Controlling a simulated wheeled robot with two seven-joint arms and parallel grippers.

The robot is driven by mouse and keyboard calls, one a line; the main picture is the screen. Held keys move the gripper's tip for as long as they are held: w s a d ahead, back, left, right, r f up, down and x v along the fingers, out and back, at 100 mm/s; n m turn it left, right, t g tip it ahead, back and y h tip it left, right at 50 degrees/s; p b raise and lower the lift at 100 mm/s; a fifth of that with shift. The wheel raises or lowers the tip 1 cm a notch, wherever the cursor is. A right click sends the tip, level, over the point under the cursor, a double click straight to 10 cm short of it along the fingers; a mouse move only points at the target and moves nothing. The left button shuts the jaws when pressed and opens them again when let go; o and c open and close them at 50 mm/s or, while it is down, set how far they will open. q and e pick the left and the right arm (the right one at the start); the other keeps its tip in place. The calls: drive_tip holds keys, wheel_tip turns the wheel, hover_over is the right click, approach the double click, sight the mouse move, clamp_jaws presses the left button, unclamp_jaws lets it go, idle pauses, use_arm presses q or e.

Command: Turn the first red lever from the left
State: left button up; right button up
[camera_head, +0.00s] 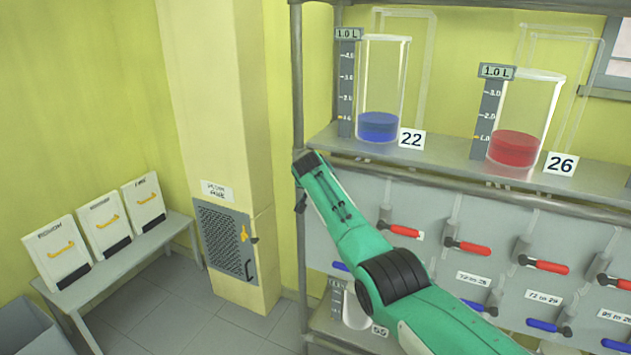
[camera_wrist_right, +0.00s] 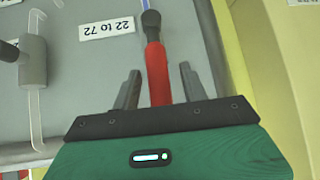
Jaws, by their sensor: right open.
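In the right wrist view a red lever (camera_wrist_right: 157,72) runs upright from a dark pivot at the top, beside an upside-down "22 to 72" label (camera_wrist_right: 107,26). My right gripper (camera_wrist_right: 160,73) is open, with one finger on each side of the lever; I cannot tell whether either touches it. In the head view my green right arm crosses the panel, and its dark end is near the rack's left post. The fingers and the lever between them cannot be made out there. The leftmost red lever showing there (camera_head: 405,231) points right; more follow to its right. My left gripper is not in view.
Above the panel, a shelf holds a blue-liquid reactor (camera_head: 378,126) marked 22 and a red-liquid reactor (camera_head: 515,150) marked 26. Blue levers (camera_head: 542,326) sit lower on the panel. A grey valve (camera_wrist_right: 33,62) is left of the lever in the wrist view. A bench (camera_head: 115,262) stands left.

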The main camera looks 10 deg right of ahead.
drive_tip(key=b+v, duration=0.3)
drive_tip(key=v, duration=1)
drive_tip(key=shift+d+f, duration=0.1)
drive_tip(key=shift+d, duration=0.05)
drive_tip(key=shift+c, duration=0.2)
idle(0.8)
